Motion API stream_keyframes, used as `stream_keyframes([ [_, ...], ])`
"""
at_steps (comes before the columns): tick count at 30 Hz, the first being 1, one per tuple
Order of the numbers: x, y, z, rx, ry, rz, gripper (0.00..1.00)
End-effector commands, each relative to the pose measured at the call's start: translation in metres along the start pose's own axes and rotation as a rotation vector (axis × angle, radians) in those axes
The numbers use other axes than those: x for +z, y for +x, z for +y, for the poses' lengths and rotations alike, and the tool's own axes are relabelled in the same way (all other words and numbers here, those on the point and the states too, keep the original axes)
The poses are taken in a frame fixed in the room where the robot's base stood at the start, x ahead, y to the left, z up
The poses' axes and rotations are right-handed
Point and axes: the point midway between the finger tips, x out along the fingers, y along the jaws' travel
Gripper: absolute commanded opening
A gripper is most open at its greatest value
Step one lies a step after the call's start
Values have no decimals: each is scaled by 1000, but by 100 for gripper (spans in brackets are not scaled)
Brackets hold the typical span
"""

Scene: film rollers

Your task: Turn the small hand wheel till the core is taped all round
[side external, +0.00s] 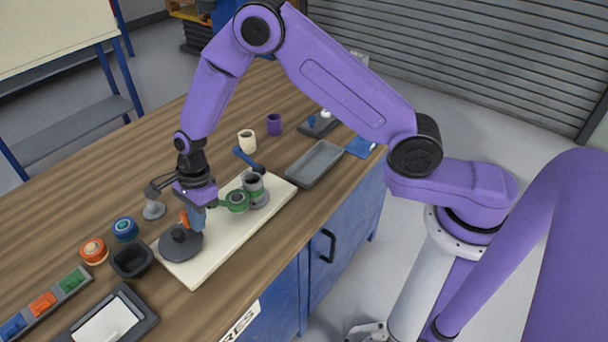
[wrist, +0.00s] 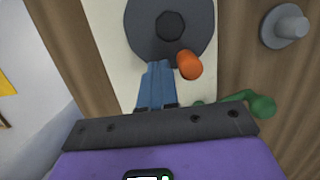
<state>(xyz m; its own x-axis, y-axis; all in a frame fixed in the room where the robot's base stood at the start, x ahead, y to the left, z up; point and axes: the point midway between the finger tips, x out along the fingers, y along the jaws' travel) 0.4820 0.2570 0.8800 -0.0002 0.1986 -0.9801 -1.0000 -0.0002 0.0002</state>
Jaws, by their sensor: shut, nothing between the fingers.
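The hand wheel (side external: 181,245) is a dark grey disc with an upright orange knob (side external: 184,217). It stands at the near left end of a cream board (side external: 219,246). In the wrist view the wheel (wrist: 145,30) is at the top, with the orange knob (wrist: 189,66) at its lower edge. My gripper (side external: 196,230) is shut and empty, its blue fingers pointing down beside the knob. In the wrist view my fingertips (wrist: 158,66) are just left of the knob; I cannot tell whether they touch. A grey cylinder (side external: 253,184), seemingly the core, stands by a green roller (side external: 237,201). Its tape cover is unclear.
A black bowl (side external: 132,260) and tape rolls (side external: 94,250) lie left of the board. A grey tray (side external: 314,164), a cream cup (side external: 247,141) and a purple cup (side external: 274,124) stand behind it.

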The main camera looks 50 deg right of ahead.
Motion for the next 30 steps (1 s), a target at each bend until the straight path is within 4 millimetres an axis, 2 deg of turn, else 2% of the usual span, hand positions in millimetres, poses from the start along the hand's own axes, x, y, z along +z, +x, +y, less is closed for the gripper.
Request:
stream_keyframes([
  [5, 2, -6, 0, -2, 0, -1, 0],
  [30, 13, -62, 0, -2, 0, -1, 0],
])
